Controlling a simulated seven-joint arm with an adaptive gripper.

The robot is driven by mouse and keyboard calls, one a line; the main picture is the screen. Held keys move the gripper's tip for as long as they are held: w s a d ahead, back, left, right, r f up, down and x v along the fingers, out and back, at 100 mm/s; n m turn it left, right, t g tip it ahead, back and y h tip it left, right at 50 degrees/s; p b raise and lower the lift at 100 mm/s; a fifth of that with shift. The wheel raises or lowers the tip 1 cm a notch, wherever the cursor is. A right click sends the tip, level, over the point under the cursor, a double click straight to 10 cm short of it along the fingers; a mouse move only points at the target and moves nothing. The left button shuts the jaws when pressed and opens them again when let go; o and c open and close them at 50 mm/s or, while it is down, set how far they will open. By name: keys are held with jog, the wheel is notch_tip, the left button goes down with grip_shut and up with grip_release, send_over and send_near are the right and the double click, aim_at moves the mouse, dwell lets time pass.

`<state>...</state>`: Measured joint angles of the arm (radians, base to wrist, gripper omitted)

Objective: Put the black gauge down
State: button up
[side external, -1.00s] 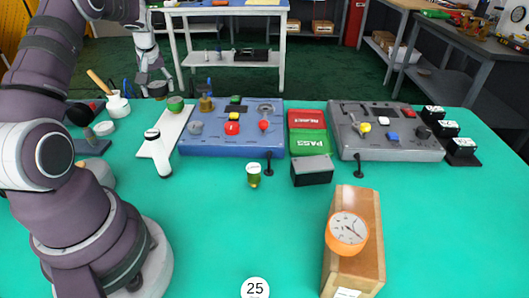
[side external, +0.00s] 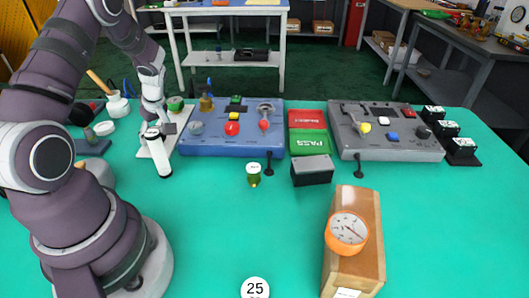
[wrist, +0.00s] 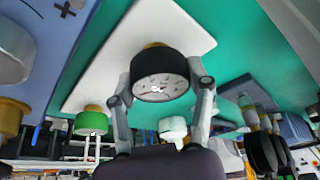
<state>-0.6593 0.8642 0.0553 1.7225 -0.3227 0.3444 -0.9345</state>
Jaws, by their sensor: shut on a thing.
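The black gauge (wrist: 160,77) has a round white dial and a brass fitting, seen in the wrist view. My gripper (wrist: 161,88) is shut on it, one finger on each side. The brass fitting points toward the white board (wrist: 135,35); I cannot tell whether it touches. In the side view my gripper (side external: 160,120) is low over the white board (side external: 184,134), and the gauge is too small and covered there to make out clearly. A green gauge (side external: 175,103) stands at the board's far end; it also shows in the wrist view (wrist: 92,121).
The blue panel (side external: 215,148) with knobs is just right of the board. An orange gauge (side external: 347,230) is on a wooden block (side external: 369,215).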

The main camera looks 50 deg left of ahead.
jog(key=shift+f, duration=0.15)
jog(key=o, duration=1.2)
jog(key=v, duration=1.2)
jog(key=s+d+r+m+t+h, duration=0.1)
jog(key=d+r+m+t, duration=0.1)
jog(key=d+m, duration=0.4)
jog(key=s+d+r+m+t+h, duration=0.1)
jog(key=d+r+m+t+h, duration=0.1)
jog(key=d+m, duration=0.5)
jog(key=s+d+r+m+t+h, duration=0.1)
jog(key=d+r+m+t, duration=0.1)
jog(key=d+r+m, duration=0.2)
jog(key=shift+s+d+r+m+h, duration=0.1)
jog(key=shift+d+m+h, duration=0.05)
jog(key=shift+d+m, duration=0.8)
jog(key=shift+d+r+m+h, duration=0.15)
jog(key=shift+d+m, duration=0.5)
jog(key=shift+d, duration=0.6)
jog(key=shift+f, duration=0.1)
